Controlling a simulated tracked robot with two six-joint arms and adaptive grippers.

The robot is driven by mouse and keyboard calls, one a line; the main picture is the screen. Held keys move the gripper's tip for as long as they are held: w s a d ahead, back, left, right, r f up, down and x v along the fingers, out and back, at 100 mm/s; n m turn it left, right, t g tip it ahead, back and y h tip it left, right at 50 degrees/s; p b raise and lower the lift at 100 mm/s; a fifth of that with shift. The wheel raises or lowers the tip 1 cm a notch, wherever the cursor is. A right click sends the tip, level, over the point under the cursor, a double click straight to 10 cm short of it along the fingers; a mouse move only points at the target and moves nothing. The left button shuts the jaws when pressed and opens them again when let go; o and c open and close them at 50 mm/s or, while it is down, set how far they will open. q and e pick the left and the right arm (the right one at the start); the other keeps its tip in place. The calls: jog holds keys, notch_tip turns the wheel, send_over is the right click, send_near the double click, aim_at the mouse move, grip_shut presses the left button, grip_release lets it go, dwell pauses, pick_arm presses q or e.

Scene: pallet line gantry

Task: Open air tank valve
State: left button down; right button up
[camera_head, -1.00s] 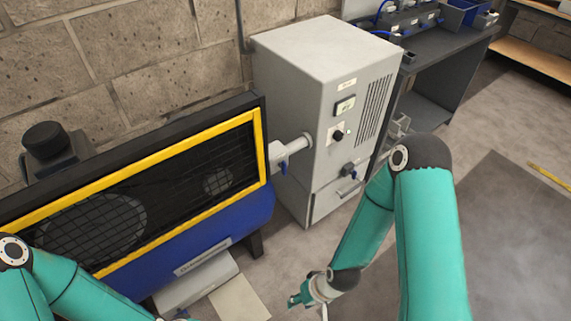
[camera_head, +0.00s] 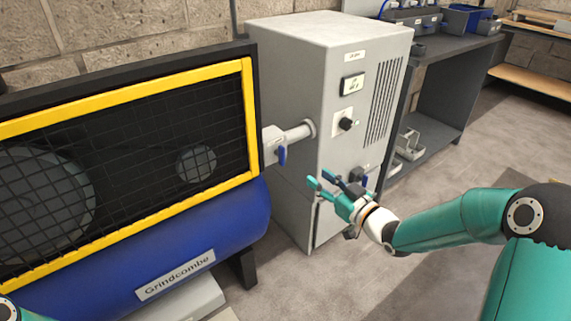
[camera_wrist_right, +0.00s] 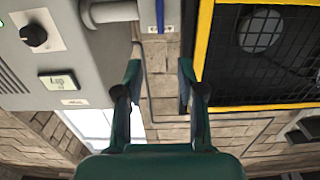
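The air tank valve (camera_head: 272,143) is a pale block on the pipe between the blue compressor tank (camera_head: 200,245) and the grey cabinet (camera_head: 285,90). Its blue lever (camera_head: 282,156) hangs down in the head view. In the right wrist view, which is upside down, the lever (camera_wrist_right: 160,16) shows at the top, beyond the gap between my fingers. My right gripper (camera_head: 326,180) is open and empty, in front of the cabinet, right of and lower than the lever in the head view. In the wrist view the gripper (camera_wrist_right: 159,72) has its fingers apart. My left gripper is out of view.
The cabinet front has a black knob (camera_head: 346,124), a small display (camera_head: 352,84) and a lower valve (camera_head: 359,174) partly behind my right gripper. A yellow-framed mesh guard (camera_head: 252,120) covers the compressor. A dark bench (camera_head: 450,50) stands behind right. Floor at right is open.

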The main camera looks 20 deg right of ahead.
aim_at(284, 151)
jog(key=x, duration=0.8)
jog(key=b+x, duration=0.1)
jog(key=x, duration=0.8)
jog(key=shift+r+b, duration=0.2)
jog(key=shift+b, duration=0.1)
jog(key=shift+s, duration=0.1)
